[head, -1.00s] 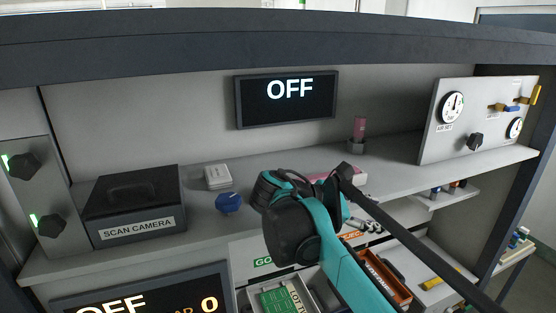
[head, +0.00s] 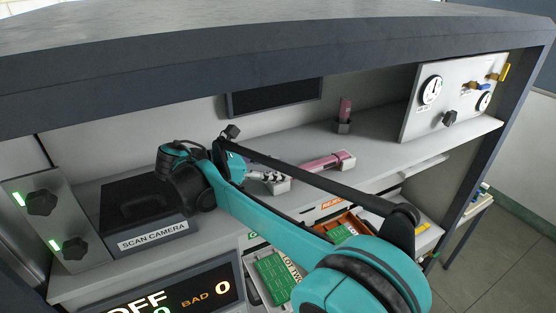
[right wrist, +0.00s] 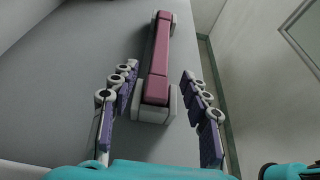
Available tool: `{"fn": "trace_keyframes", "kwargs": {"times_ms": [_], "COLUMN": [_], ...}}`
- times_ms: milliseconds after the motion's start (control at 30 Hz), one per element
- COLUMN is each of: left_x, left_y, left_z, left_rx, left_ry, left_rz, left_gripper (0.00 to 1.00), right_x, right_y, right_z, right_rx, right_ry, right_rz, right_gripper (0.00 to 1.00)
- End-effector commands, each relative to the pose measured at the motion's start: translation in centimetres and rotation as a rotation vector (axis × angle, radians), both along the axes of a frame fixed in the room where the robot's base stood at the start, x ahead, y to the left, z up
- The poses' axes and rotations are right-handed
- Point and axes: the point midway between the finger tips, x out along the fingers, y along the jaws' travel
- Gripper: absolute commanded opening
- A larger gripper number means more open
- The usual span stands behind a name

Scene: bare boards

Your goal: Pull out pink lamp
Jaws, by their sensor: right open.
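A pink bar-shaped lamp (head: 322,164) lies on the grey shelf in the head view, with pale grey end blocks. It also shows in the right wrist view (right wrist: 157,54), running lengthwise away from the camera. My right gripper (head: 266,177) is at its near end. In the right wrist view the gripper (right wrist: 157,72) is open, with a purple-padded finger on each side of the lamp's near end and gaps between. A darker pink upright cylinder (head: 345,107) stands in a grey holder further back. My left gripper is not in view.
A scan camera box (head: 150,215) sits at the left, beside a panel with black knobs (head: 42,203). A gauge panel (head: 452,97) stands at the right. A dark screen (head: 275,97) hangs on the back wall. Bins with a green board (head: 275,277) lie below the shelf.

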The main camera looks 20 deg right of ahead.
Motion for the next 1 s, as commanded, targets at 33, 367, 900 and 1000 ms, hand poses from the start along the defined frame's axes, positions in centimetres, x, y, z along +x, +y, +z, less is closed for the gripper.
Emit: {"fn": "trace_keyframes", "kwargs": {"times_ms": [33, 367, 900, 1000], "left_x": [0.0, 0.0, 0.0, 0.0], "left_y": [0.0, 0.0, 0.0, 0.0], "left_z": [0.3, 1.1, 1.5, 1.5], "left_rx": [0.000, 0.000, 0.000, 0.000], "left_ry": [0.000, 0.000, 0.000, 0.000], "left_rz": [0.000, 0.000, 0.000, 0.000], "left_gripper": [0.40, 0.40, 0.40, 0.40], "right_x": [0.1, 0.4, 0.6, 0.6], "right_y": [0.2, -3.9, -6.6, -6.6], "right_z": [0.0, -1.8, -3.0, -3.0], "right_rx": [-0.001, 0.000, -0.001, -0.001], "right_ry": [0.009, 0.013, 0.013, 0.013], "right_rz": [0.007, 0.008, 0.011, 0.011], "right_gripper": [0.47, 0.47, 0.47, 0.31]}}
